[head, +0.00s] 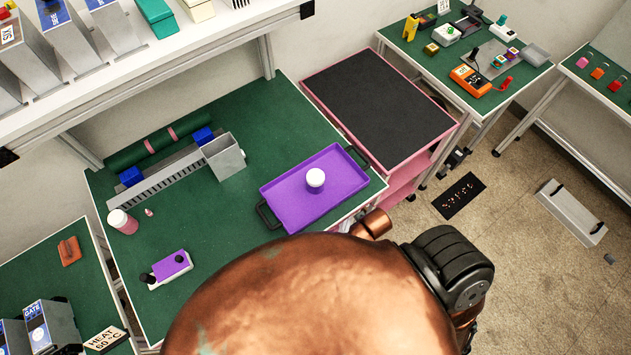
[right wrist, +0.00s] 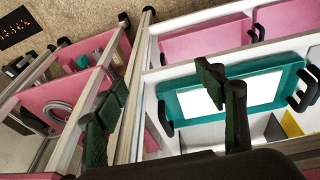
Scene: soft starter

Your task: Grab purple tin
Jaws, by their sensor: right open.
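The purple tin (head: 338,178) is a shallow rectangular tray with a black handle at each end. It lies on the right part of the green-topped bench (head: 240,130), and a white-lidded round jar (head: 315,178) stands in it. My right gripper (right wrist: 165,75) is open, with nothing between its dark green fingers in the right wrist view. It points at pink drawers and a teal tray below, and the purple tin is not seen there. In the head view my copper arm hides the bench's front, and the right gripper's fingers are hidden. My left gripper is not in view.
A grey metal channel with a box (head: 224,157) stands at the bench's back left. A pink cart with a black top (head: 378,105) adjoins on the right. The teal tray (right wrist: 178,92) has black handles.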

